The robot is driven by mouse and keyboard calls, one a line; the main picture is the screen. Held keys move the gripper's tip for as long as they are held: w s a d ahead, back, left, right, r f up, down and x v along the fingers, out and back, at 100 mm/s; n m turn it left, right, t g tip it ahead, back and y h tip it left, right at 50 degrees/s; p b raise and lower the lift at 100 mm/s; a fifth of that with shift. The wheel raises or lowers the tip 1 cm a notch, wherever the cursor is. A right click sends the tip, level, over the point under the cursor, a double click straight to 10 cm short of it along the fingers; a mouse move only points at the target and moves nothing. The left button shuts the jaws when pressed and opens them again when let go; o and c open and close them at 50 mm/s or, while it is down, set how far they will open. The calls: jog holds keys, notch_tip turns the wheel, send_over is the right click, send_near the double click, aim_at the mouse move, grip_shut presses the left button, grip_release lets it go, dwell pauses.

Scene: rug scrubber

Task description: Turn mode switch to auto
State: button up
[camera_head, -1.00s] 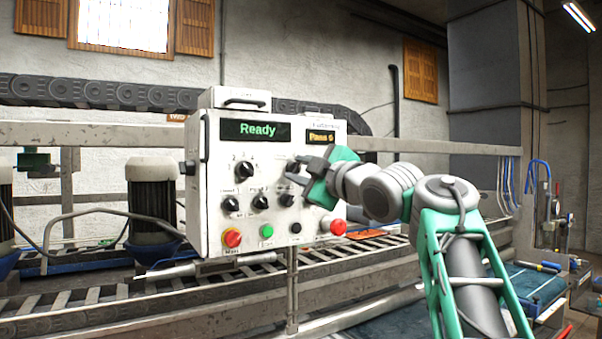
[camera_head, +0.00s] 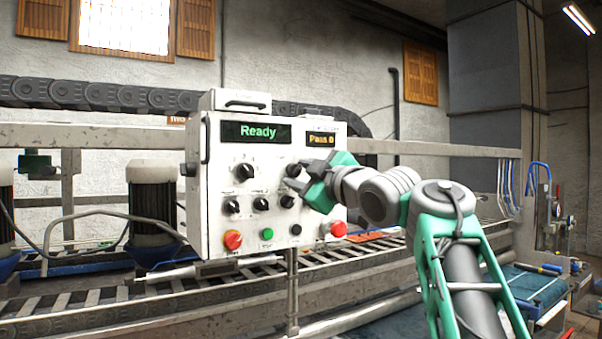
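A white control panel (camera_head: 217,145) carries several black knobs. A large knob (camera_head: 244,172) is at upper left and another knob (camera_head: 293,170) at upper right. Three smaller knobs sit in a row below: left (camera_head: 232,207), middle (camera_head: 261,203) and right (camera_head: 287,201). Their labels are too small to read, so I cannot tell which is the mode switch. My gripper (camera_head: 297,175) is at the upper right knob, its dark fingers apart on either side of it. I cannot tell whether they touch the knob.
The green "Ready" display (camera_head: 257,131) and amber "Pass 0" display (camera_head: 321,139) are lit. Below the knobs are a red button (camera_head: 232,240), a green button (camera_head: 267,234), a black button (camera_head: 296,229) and a red button (camera_head: 338,228) close beneath my gripper. A roller conveyor (camera_head: 90,305) runs below.

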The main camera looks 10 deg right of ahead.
jog(key=shift+o, duration=0.8)
jog(key=shift+r, duration=0.15)
jog(key=shift+s, duration=0.1)
jog(key=b+v, duration=0.2)
jog(key=v, duration=0.5)
jog(key=shift+s+d, duration=0.2)
jog(key=shift+s, duration=0.15)
